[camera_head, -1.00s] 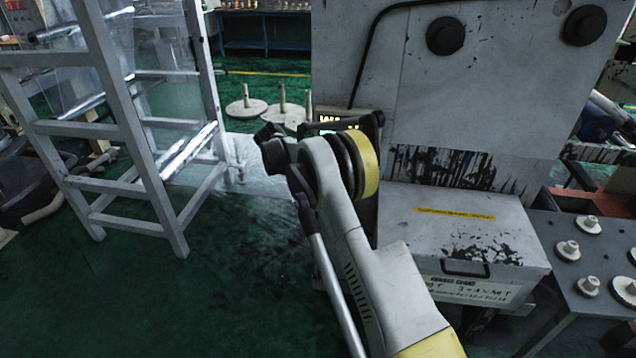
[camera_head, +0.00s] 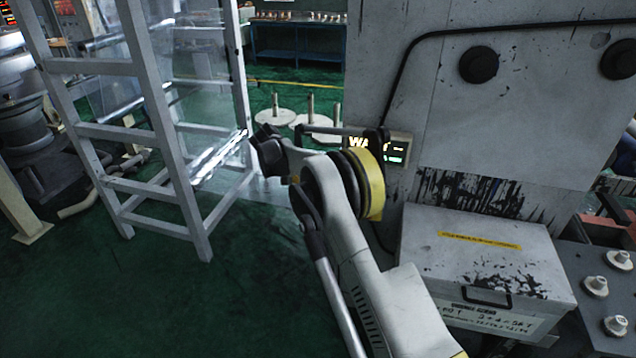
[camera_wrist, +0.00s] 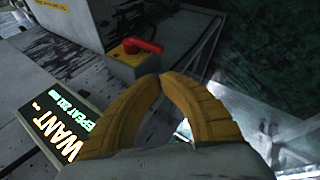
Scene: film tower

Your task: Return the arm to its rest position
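My arm (camera_head: 345,235) reaches forward from the lower right of the head view, folded at a joint with a yellow band. Its far end is a dark shape in front of the machine, and the fingers cannot be made out there. In the wrist view my gripper (camera_wrist: 160,77) has two curved yellow fingers whose tips meet. Nothing shows between them. A lit display panel (camera_wrist: 62,132) with the word "WANT" lies left of the fingers. A yellow box with a red switch (camera_wrist: 137,47) sits just beyond the tips, with no clear contact.
A large grey machine (camera_head: 430,110) stands close behind and right of the arm. A grey box (camera_head: 485,265) sits low at its front, beside a table with metal parts (camera_head: 595,285). A white frame rack (camera_head: 160,130) stands left. Green floor (camera_head: 130,310) is open at lower left.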

